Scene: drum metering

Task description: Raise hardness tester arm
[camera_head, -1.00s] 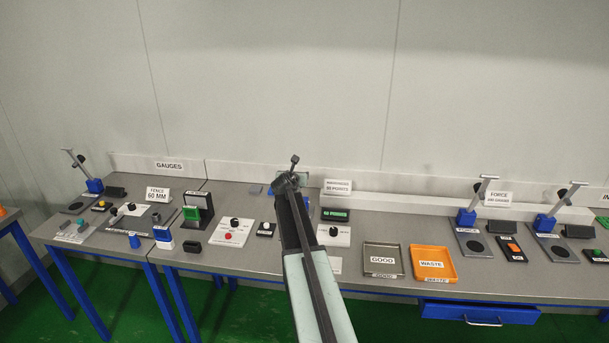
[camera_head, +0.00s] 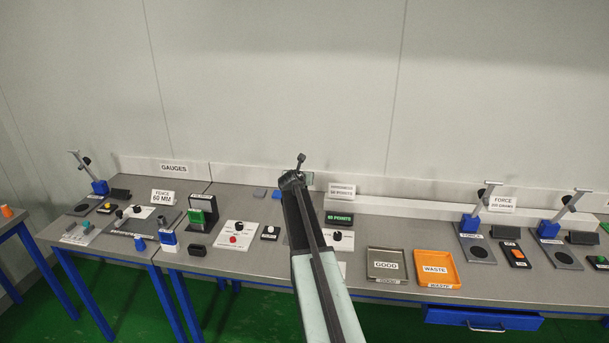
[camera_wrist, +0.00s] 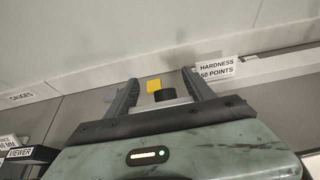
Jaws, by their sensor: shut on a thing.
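My gripper (camera_head: 292,178) is over the middle of the bench, beside the white hardness sign (camera_head: 341,191). In the head view, a dark knob (camera_head: 301,158) sticks up beyond the fingers. My arm hides most of the tester. A green-lit display (camera_head: 339,218) below the sign shows a reading in points.
To the right are the grey GOOD tray (camera_head: 387,281), the orange WASTE tray (camera_head: 437,283) and force stands with upright arms. To the left are a white panel (camera_head: 236,235) with knobs and a green-screened viewer (camera_head: 197,217). A wall rises behind the bench.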

